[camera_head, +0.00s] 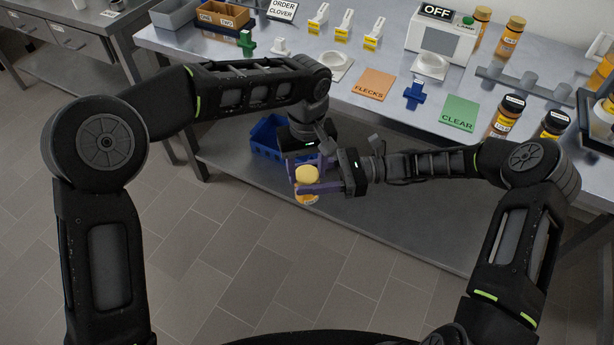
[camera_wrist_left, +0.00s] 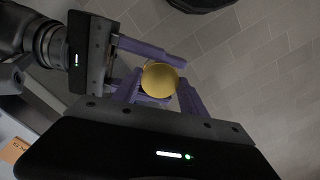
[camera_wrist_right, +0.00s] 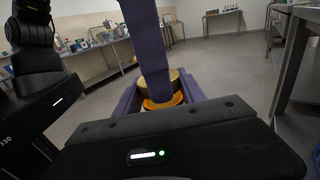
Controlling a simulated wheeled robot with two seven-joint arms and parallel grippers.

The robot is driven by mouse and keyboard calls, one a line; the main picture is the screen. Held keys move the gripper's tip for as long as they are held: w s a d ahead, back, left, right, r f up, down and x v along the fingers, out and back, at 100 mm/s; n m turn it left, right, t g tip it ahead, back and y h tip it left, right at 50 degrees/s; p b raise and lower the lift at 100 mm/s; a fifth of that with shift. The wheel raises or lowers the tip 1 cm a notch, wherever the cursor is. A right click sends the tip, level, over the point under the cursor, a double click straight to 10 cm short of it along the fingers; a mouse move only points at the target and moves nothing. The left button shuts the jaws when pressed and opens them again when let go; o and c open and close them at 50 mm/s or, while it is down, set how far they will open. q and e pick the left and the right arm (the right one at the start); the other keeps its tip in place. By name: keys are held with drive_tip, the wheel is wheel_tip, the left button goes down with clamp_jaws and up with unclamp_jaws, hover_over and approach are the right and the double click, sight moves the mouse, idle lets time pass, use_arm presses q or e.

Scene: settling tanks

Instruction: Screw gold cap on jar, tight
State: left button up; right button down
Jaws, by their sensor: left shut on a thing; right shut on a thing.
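The gold cap (camera_head: 307,174) sits on top of the amber jar (camera_head: 306,198), held upright in the air in front of the bench. My left gripper (camera_head: 306,165) comes down from above and is shut on the cap; its purple fingers flank the cap (camera_wrist_left: 160,80) in the left wrist view. My right gripper (camera_head: 308,188) comes in from the right, lower down, and is shut on the jar. In the right wrist view the cap (camera_wrist_right: 176,82) is directly above the amber jar (camera_wrist_right: 163,103), partly hidden by a left finger. I cannot tell how tight the cap is.
The metal bench behind holds an orange FLECKS mat (camera_head: 374,84), a green CLEAR mat (camera_head: 461,113), a box with an OFF sign (camera_head: 441,38) and several amber jars. A blue bin (camera_head: 268,138) stands on the lower shelf. The tiled floor in front is free.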

use_arm(q)
drive_tip(key=m, duration=0.3)
drive_tip(key=o, duration=1.5)
drive_tip(key=shift+o, duration=0.2)
drive_tip(key=shift+r, duration=0.1)
drive_tip(key=shift+r, duration=2.2)
drive_tip(key=shift+o, duration=0.6)
drive_tip(key=o, duration=0.4)
drive_tip(key=shift+o, duration=0.2)
drive_tip(key=shift+r, duration=0.1)
